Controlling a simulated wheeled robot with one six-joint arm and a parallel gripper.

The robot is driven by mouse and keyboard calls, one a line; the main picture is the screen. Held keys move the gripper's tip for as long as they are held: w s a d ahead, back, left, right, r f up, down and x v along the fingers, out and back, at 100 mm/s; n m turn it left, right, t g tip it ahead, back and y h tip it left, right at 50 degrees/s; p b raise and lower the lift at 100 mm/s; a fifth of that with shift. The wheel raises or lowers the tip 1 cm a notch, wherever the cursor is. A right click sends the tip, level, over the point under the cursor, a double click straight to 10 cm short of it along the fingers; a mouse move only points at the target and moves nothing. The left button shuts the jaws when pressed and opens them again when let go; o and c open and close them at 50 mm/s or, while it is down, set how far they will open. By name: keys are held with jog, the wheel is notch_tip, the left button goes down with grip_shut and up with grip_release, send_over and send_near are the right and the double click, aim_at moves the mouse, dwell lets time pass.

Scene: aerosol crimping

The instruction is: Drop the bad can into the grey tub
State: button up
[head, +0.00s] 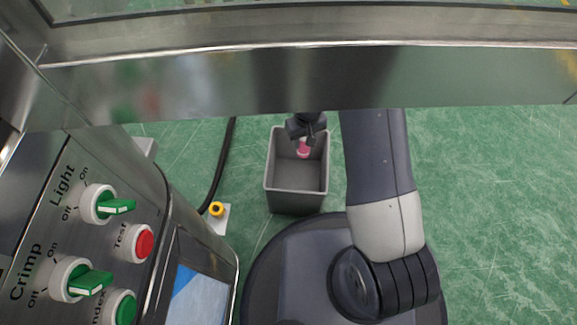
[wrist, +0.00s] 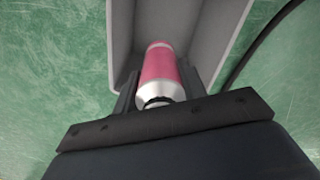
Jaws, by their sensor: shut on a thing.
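The bad can is a pink can with silver ends (wrist: 158,70), held between the jaws of my gripper (wrist: 157,92) in the wrist view. In the head view the pink can (head: 303,152) shows small, just below my gripper (head: 304,140). My gripper is shut on it. The grey tub (head: 296,199) stands on the green floor, and the can appears over its opening. In the wrist view the tub's grey wall (wrist: 222,35) shows beside and beyond the can. I cannot tell how far the can is above the tub's floor.
A metal panel with switches and a red Test button (head: 145,244) stands at the left. A metal beam (head: 300,80) crosses the top of the head view. A black cable (head: 222,165) and a yellow-topped fitting (head: 217,209) are left of the tub. Green floor is clear at the right.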

jog(key=shift+f+b, duration=1.9)
jog(key=shift+f, duration=1.05)
jog(key=o, duration=1.1)
jog(key=shift+c, duration=0.2)
jog(key=shift+r, duration=0.1)
notch_tip(320, 180, up, 11)
jog(key=p, duration=0.4)
